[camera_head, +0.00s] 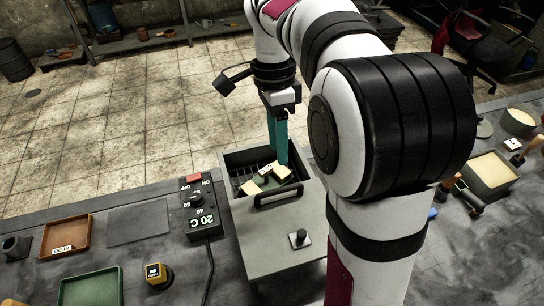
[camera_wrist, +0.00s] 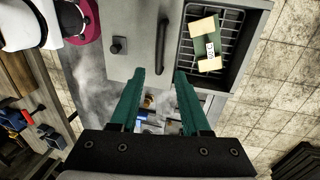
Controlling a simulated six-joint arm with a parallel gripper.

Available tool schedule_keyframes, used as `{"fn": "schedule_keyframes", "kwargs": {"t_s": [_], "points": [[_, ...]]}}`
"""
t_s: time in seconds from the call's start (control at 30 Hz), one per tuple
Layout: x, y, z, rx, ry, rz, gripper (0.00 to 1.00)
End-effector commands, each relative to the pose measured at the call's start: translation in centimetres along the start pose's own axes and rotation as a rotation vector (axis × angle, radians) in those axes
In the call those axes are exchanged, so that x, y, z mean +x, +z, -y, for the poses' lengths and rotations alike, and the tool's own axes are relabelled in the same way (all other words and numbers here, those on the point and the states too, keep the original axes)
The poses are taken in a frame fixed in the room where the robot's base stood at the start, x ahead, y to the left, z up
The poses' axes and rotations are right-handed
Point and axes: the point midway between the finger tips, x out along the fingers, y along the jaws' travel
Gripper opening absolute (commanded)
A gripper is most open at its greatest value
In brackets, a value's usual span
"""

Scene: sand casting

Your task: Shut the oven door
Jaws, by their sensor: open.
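The grey oven (camera_head: 226,165) stands at the centre of the head view, with its top opening partly uncovered. Its flat grey door (camera_head: 262,238) lies on the near side of the opening and carries a black bar handle (camera_head: 278,196). The handle also shows in the wrist view (camera_wrist: 162,34). On the rack (camera_wrist: 229,57) inside lies a green part with cream blocks (camera_wrist: 208,45). My gripper (camera_head: 281,158) points down with teal fingers at the opening's far side. In the wrist view my gripper (camera_wrist: 159,74) is open and empty, apart from the handle.
A control box (camera_head: 201,208) with a red switch and a 20 C display stands left of the oven. Further left are a brown tray (camera_head: 66,236), a green tray (camera_head: 90,290) and a yellow button (camera_head: 157,275). A sand-filled box (camera_head: 488,173) stands at the right.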

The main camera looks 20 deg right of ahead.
Motion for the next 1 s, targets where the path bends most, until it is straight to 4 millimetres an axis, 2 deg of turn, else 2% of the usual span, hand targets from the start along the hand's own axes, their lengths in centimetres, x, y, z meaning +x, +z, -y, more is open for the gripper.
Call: {"fn": "schedule_keyframes", "kwargs": {"t_s": [0.1, 0.3, 0.5, 0.73, 0.77, 1.0], "points": [[3.6, 0.0, -0.1, -0.003, 0.005, 0.001, 0.47], [8.2, 0.0, -0.1, -0.003, 0.003, 0.001, 0.47], [9.9, 0.0, 0.0, -0.003, -0.001, 0.001, 0.47], [10.0, 0.0, 0.0, -0.004, -0.002, 0.001, 0.47], [10.0, 0.0, 0.0, -0.004, -0.002, 0.001, 0.43], [9.9, 0.0, 0.0, -0.004, -0.002, 0.001, 0.0]]}}
